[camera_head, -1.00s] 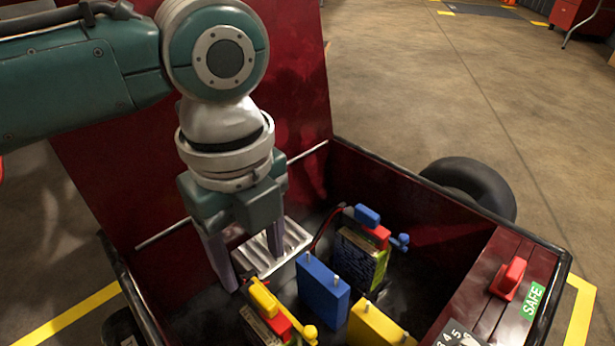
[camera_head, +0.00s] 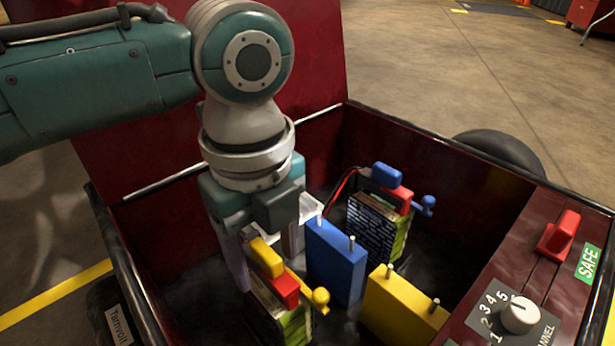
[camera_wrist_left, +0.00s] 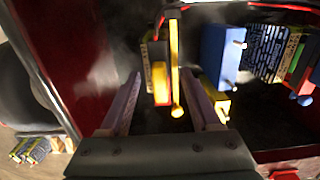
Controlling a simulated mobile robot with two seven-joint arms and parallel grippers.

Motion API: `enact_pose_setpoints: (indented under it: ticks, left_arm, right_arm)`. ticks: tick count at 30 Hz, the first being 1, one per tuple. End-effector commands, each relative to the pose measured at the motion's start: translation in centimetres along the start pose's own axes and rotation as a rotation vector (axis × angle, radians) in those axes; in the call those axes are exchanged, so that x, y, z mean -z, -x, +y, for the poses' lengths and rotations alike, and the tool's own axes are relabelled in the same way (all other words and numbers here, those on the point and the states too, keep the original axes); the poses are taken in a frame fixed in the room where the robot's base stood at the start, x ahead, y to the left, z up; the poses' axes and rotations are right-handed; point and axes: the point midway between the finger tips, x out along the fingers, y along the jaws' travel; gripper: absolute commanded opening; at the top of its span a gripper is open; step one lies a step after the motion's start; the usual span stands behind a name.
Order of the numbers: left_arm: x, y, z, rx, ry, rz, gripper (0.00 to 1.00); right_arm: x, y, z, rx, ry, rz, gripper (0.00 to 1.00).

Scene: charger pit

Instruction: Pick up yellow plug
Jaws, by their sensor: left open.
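The yellow plug (camera_head: 266,257) is a small yellow block beside a red block, on top of a battery-like pack (camera_head: 290,325) in the dark red box. It also shows in the left wrist view (camera_wrist_left: 160,82), between the two fingers. My left gripper (camera_head: 268,268) is open and points down, with one finger on each side of the plug. In the wrist view the gripper (camera_wrist_left: 162,76) shows gaps beside the plug; I cannot tell whether either finger touches it. A yellow lever with a round knob (camera_head: 320,297) stands next to the plug. My right gripper is not in view.
A blue block (camera_head: 336,262) and a yellow block (camera_head: 403,308), both with metal pins, stand right of the gripper. A second pack (camera_head: 372,228) with a blue plug (camera_head: 387,175) is behind them. The box's right ledge carries a red switch (camera_head: 560,233) and a white dial (camera_head: 519,315).

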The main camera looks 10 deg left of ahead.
Motion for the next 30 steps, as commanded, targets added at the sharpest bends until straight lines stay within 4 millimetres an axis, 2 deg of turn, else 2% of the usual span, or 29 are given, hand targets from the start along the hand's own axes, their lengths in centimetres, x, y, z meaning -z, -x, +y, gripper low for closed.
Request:
enact_pose_setpoints:
  ticks: [2, 18, 30]
  left_arm:
    - [-0.01, 0.07, 0.02, 0.0, 0.0, 0.0, 0.6]
    - [-0.01, 0.06, 0.02, 0.0, 0.001, 0.0, 0.0]
    - [-0.01, 0.07, 0.01, 0.0, 0.001, 0.0, 0.0]
  right_arm:
    - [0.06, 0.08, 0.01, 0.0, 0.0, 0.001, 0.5]
    - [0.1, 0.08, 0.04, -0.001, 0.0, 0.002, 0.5]
    - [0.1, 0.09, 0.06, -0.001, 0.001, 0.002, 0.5]
